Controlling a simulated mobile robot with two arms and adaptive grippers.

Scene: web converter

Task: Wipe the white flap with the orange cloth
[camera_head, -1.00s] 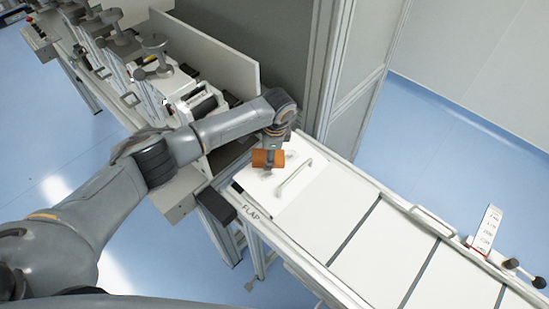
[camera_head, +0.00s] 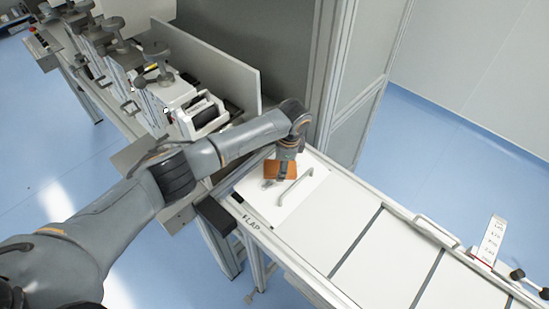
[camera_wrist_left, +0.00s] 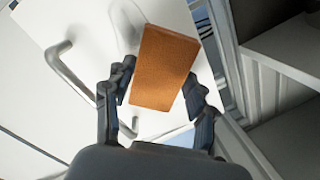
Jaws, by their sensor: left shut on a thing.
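The white flap (camera_head: 262,201) lies at the left end of the long table, beside the lettering "FLAP", with a grey bar handle on it. It also shows in the left wrist view (camera_wrist_left: 95,25). My left gripper (camera_head: 280,177) is over the flap's upper part, left of the handle. It is shut on the orange cloth (camera_head: 281,168), a flat rectangular block between the fingers in the left wrist view (camera_wrist_left: 164,68). I cannot tell whether the cloth touches the flap. My right gripper is not in view.
The flap's handle (camera_head: 296,186) stands up just right of the cloth. White panels (camera_head: 395,258) continue to the right with another handle (camera_head: 436,231). Machine units (camera_head: 195,105) stand at the upper left. A grey frame post (camera_head: 322,75) rises behind the flap.

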